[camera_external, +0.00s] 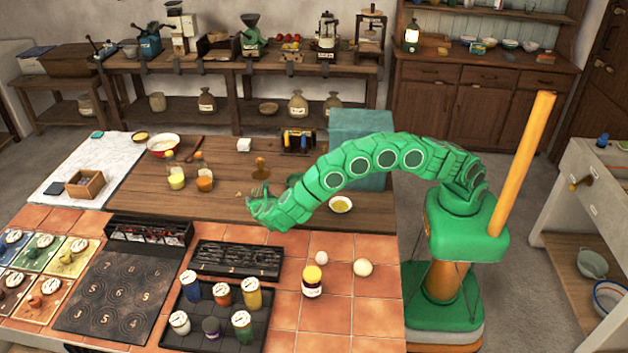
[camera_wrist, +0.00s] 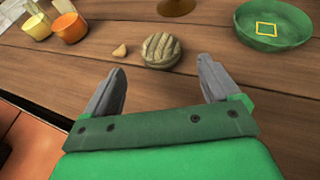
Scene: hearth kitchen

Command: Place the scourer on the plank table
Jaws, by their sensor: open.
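The plank table (camera_external: 215,160) is a brown board top behind the orange tiles; its planks (camera_wrist: 210,30) fill the upper wrist view. My gripper (camera_external: 262,203) is low over its front edge, and in the wrist view my gripper (camera_wrist: 162,74) is open and empty. A round, ridged, tan-grey thing (camera_wrist: 162,49) lies on the planks just beyond and between the fingertips, apart from them; I cannot tell whether it is the scourer. A small teal pad (camera_external: 97,134) lies on the white top at left; it may be the scourer.
A green bowl (camera_wrist: 272,24) with a yellow square outline is on the planks at right. A small tan piece (camera_wrist: 120,50) lies beside the round thing. Orange (camera_wrist: 69,27) and yellow cups stand left. A teal box (camera_external: 360,125) stands behind my arm. Bare planks lie around the round thing.

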